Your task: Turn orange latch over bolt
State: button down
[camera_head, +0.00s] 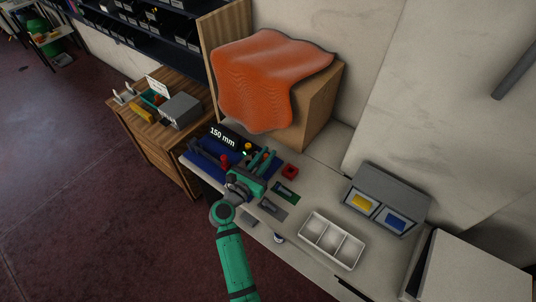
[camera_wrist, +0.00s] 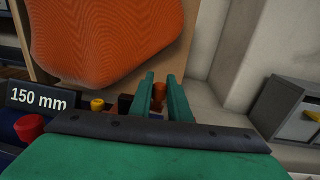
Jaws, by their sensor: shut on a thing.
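My gripper (camera_head: 265,160) is over the dark blue board (camera_head: 209,151) at the left end of the table. In the wrist view its two green fingers (camera_wrist: 161,80) reach forward, with a small orange piece (camera_wrist: 159,94) between them. This piece looks like the orange latch, and the fingers are shut on it. Its lower part is hidden by the fingers and the gripper body. The bolt cannot be made out, and I cannot tell how the latch is turned relative to it.
A black "150 mm" sign (camera_head: 226,137), a red knob (camera_head: 224,161) and a yellow knob (camera_head: 248,147) are close to my gripper. A red block (camera_head: 290,171) lies to its right. A box under an orange cloth (camera_head: 270,75) stands behind. A white divided tray (camera_head: 332,241) is farther right.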

aim_at(265, 158)
jog(key=shift+s+a+m+g+h, duration=0.25)
jog(key=shift+a+m+g+h, duration=0.45)
jog(key=shift+m+g+h, duration=1.1)
jog(key=shift+s+a+m+g+h, duration=0.25)
jog(key=shift+a+m+g+h, duration=0.4)
jog(key=shift+m+g+h, duration=1.2)
jog(key=shift+s+a+m+g+h, duration=0.25)
jog(key=shift+a+m+g+h, duration=0.8)
jog(key=shift+g, duration=1.5)
jog(key=shift+d+m+g+y, duration=0.3)
jog(key=shift+m, duration=0.2)
jog(key=shift+f, duration=0.1)
jog(key=c, duration=1.7)
grip_release()
jog(key=shift+o, duration=0.2)
jog(key=s+a, duration=0.1)
jog(key=a, duration=0.9)
jog(key=shift+s+a, duration=0.3)
jog(key=shift+a, duration=0.05)
